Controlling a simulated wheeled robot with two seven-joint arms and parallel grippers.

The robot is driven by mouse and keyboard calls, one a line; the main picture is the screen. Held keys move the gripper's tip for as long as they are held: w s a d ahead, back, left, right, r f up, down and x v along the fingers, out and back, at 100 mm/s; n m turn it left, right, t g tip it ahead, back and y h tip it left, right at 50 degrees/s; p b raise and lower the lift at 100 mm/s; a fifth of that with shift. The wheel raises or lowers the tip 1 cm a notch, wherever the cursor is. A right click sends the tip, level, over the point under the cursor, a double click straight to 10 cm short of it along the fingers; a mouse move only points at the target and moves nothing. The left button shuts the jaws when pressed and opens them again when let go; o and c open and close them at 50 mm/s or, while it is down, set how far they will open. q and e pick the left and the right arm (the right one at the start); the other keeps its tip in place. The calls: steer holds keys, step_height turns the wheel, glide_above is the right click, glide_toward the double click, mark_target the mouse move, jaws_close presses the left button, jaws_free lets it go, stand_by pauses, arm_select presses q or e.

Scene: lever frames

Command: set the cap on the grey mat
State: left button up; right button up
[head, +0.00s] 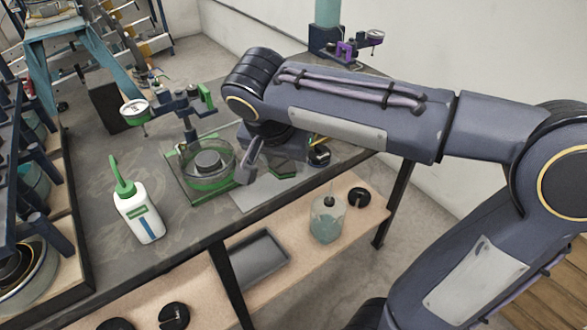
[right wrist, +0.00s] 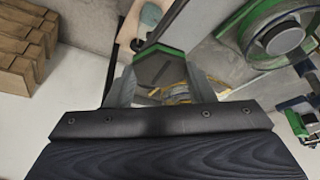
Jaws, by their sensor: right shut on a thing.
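My right gripper (head: 248,172) points down over the bench, right of the green stand; its fingers frame the middle of the right wrist view (right wrist: 161,80). It is shut on the cap, which the hand largely hides in the head view. A dark hexagonal piece with a green edge (head: 286,173) shows just right of the fingers and between the fingertips in the right wrist view (right wrist: 160,68); I cannot tell its height. A flat light grey sheet, apparently the grey mat (head: 252,201), lies below the hand. My left gripper is not in view.
The green stand with a round glass dish (head: 208,180) is close left of the gripper. A white bottle (head: 140,218) stands farther left. A small black round thing (head: 319,156) sits right of the hand. A jar (head: 327,222) and grey tray (head: 257,260) are on the lower shelf.

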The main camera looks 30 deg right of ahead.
steer(key=w+d+f, duration=0.1)
steer(key=w+f, duration=0.1)
steer(key=w+d+f, duration=0.1)
steer(key=w+f, duration=0.1)
steer(key=w+d+f, duration=0.2)
steer(key=shift+w+d+f, duration=0.25)
steer(key=shift+w+f, duration=0.1)
steer(key=shift+f, duration=0.15)
steer(key=shift+w+d+f, duration=0.1)
steer(key=shift+w+f, duration=0.1)
steer(key=shift+f, duration=1.5)
steer(key=shift+f+b, duration=0.25)
steer(key=shift+b, duration=0.1)
steer(key=o, duration=1.2)
steer(key=shift+c, duration=0.2)
steer(key=shift+r, duration=0.15)
